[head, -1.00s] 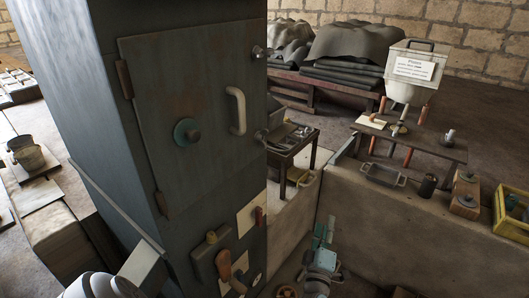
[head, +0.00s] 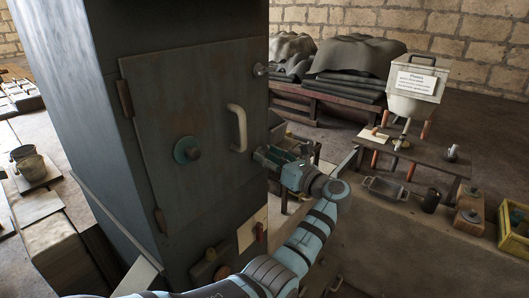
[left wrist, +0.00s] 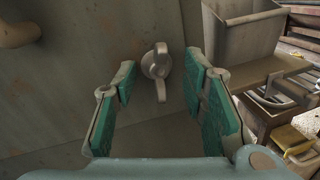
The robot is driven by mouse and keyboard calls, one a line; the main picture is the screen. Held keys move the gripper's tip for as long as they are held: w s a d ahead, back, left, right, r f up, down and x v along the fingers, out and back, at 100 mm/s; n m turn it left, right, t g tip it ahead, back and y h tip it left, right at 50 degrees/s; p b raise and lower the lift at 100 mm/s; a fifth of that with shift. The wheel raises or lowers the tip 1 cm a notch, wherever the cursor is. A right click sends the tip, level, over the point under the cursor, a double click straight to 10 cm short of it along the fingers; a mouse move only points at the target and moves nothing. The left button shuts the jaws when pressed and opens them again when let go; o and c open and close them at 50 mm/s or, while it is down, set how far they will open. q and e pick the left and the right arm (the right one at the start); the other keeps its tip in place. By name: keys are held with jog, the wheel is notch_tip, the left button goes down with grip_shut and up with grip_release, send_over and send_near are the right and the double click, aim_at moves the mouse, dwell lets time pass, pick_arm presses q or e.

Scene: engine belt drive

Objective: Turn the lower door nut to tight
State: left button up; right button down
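The metal cabinet door (head: 205,110) fills the left-middle of the head view, with a curved handle (head: 238,128) and a round teal-rimmed knob (head: 187,150). The upper door nut (head: 261,70) sits at the door's right edge. In the left wrist view the lower door nut (left wrist: 157,70), a grey wing nut with near-vertical wings, lies between and beyond the teal finger pads. My left gripper (head: 262,157) is at the door's right edge, hiding this nut in the head view. It is open and empty; it also shows in the left wrist view (left wrist: 158,88). My right gripper is not in view.
A white hopper with a notice (head: 416,85) stands over a bench (head: 420,150) at the right. A grey metal bin (left wrist: 242,40) is close right of the gripper in the wrist view. A yellow crate (head: 514,225) sits at far right.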

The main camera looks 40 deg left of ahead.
pick_arm(q)
jog(key=shift+s+a, duration=0.1)
grip_shut()
